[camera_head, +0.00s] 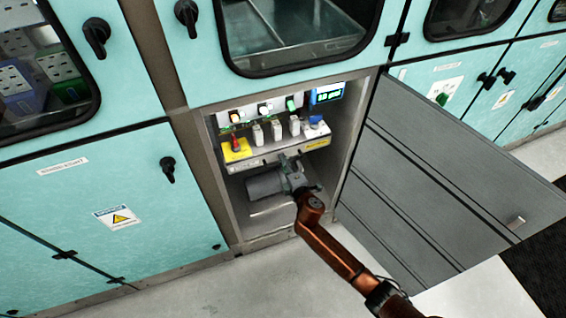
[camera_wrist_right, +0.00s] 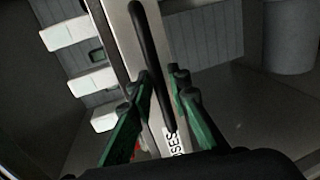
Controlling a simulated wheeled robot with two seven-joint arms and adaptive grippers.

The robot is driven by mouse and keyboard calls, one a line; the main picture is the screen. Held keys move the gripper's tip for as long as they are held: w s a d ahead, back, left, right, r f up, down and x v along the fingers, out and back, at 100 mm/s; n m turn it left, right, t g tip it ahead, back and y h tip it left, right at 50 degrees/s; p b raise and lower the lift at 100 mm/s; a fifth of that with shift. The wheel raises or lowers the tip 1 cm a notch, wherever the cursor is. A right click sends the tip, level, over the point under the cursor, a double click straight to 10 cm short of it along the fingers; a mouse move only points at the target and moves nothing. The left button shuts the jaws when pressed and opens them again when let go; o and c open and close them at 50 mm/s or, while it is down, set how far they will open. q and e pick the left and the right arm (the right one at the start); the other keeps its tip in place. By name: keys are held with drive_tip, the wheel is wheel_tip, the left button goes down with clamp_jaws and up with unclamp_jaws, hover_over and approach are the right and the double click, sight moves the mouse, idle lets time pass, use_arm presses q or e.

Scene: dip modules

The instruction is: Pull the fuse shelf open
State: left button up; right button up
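The fuse shelf (camera_head: 275,153) is a grey shelf front inside the open cabinet bay, with several white fuses standing on it. In the right wrist view its pale front edge (camera_wrist_right: 123,45) carries a long black handle (camera_wrist_right: 150,60) and a partly hidden label ending in "SES" (camera_wrist_right: 175,141). My right gripper (camera_head: 290,163) is at the shelf front. In the right wrist view its green-sided fingers (camera_wrist_right: 163,80) stand on either side of the handle, spread apart, with a small gap showing. Whether one finger touches the handle is unclear. My left gripper is not in view.
A grey cabinet door (camera_head: 430,190) stands open at the right of the bay. Switches and a small lit display (camera_head: 327,93) sit above the shelf. A grey cylinder (camera_head: 264,186) lies below it. Teal cabinets flank the bay; the floor in front (camera_head: 235,285) is clear.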

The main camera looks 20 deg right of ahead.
clamp_jaws()
drive_tip(key=shift+s+a, duration=0.1)
drive_tip(key=shift+s, duration=0.05)
idle(0.4)
